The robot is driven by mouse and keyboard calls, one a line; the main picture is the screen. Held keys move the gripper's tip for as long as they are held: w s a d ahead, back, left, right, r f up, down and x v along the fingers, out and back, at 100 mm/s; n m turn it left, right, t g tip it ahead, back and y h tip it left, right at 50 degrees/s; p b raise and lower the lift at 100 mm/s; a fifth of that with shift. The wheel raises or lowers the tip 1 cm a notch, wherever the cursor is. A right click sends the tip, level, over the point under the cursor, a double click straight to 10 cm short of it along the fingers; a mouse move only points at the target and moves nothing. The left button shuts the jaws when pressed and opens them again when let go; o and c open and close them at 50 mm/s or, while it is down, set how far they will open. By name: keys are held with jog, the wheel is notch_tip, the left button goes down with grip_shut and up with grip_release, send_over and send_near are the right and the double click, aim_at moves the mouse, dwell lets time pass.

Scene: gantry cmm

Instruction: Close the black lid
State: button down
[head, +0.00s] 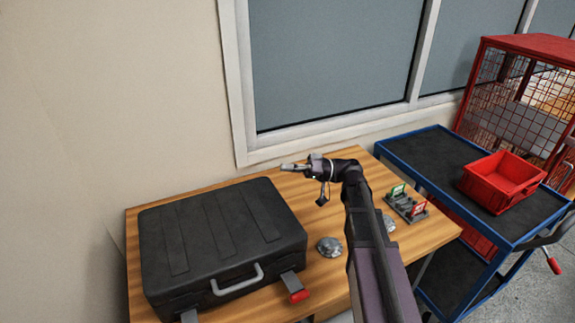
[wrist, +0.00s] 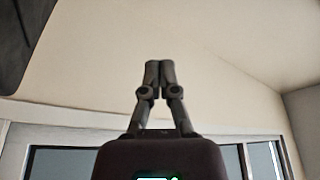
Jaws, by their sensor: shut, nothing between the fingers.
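The black lid (head: 210,225) is the ribbed top of a dark case at the left of the wooden table. It lies flat over the case and looks down, with no gap that I can make out. A grey handle (head: 238,279) is on the case's front. A latch with a red tip (head: 298,294) sticks out at the front right, and another shows partly at the front left. My gripper (head: 284,167) is shut and empty, above the table's back edge, just beyond the lid's back right corner and apart from it. Its closed fingertips show in the wrist view (wrist: 158,66).
Two grey lumps (head: 329,247) and a small rack with green and red pieces (head: 407,203) are on the table (head: 425,237). A blue-framed cart (head: 440,160) with a red bin (head: 500,182) stands at the right. The wall and window are close behind. A dark shape (wrist: 20,35) fills the wrist view's top left.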

aim_at(298, 222)
jog(key=s+f+b, duration=0.2)
jog(key=f+b, duration=0.2)
jog(key=s+d+f+b, duration=0.1)
jog(key=s+f+b, duration=0.1)
jog(key=f+b, duration=0.1)
jog(key=s+d+f+b, duration=0.1)
jog(key=s+f+b, duration=0.1)
jog(key=f+b, duration=0.2)
jog(key=shift+s+d+f+b, duration=0.2)
jog(key=shift+s+f+b, duration=0.15)
jog(key=shift+f, duration=0.2)
jog(key=shift+s+f+b, duration=0.3)
jog(key=shift+s+b, duration=0.05)
jog(key=shift+s, duration=0.1)
jog(key=shift+r, duration=0.1)
jog(key=r+p, duration=0.4)
jog(key=r, duration=0.1)
jog(key=shift+w+d+p, duration=0.1)
jog(key=shift+w+p, duration=0.3)
jog(key=w+d+f+b, duration=0.3)
jog(key=d, duration=0.5)
jog(key=shift+w+d+f+b, duration=0.25)
jog(key=shift+w+d+b, duration=0.05)
jog(key=shift+w+d, duration=0.1)
jog(key=shift+s, duration=0.1)
